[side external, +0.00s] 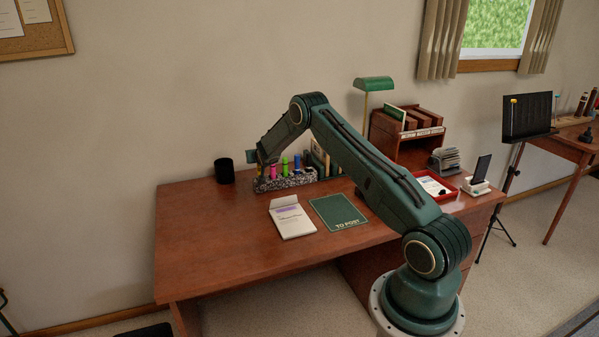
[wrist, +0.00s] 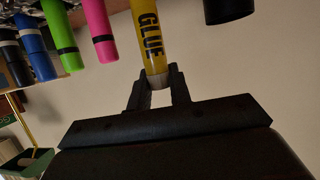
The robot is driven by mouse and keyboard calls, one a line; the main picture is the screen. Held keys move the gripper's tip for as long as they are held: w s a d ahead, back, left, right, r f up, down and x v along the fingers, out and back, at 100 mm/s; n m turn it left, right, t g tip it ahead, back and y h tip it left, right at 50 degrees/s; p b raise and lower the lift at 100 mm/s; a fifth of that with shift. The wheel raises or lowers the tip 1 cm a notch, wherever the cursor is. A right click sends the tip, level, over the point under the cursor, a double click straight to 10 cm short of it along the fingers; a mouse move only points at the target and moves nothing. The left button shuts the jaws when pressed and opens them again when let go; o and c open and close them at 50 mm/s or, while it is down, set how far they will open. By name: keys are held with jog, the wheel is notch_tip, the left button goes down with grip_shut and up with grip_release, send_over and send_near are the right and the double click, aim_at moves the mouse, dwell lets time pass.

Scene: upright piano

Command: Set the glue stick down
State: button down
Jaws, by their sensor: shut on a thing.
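The glue stick (wrist: 149,38) is a yellow tube with black "GLUE" lettering and a whitish end. My gripper (wrist: 157,82) is shut on that whitish end in the wrist view. The tube's other end runs out of the top of the wrist view, so I cannot tell what it touches. In the side view my gripper (side external: 262,162) is at the left end of a speckled pen holder (side external: 285,183) at the back of the desk. The glue stick is mostly hidden there.
Pink (wrist: 98,30), green, blue and black markers stand in the holder beside the glue stick. A black cup (side external: 224,171) stands left of the holder. A notepad (side external: 291,218) and green "TO POST" mat (side external: 338,208) lie in front. The desk's left front (side external: 205,240) is clear.

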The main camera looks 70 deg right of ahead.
aim_at(260, 166)
jog(key=shift+f, duration=0.2)
jog(key=shift+f, duration=2.1)
jog(key=shift+f, duration=0.1)
jog(key=c, duration=1.6)
grip_release()
jog(key=shift+o, duration=0.2)
jog(key=shift+s+a+r, duration=0.25)
jog(key=v, duration=1.1)
jog(key=shift+s+r, duration=0.1)
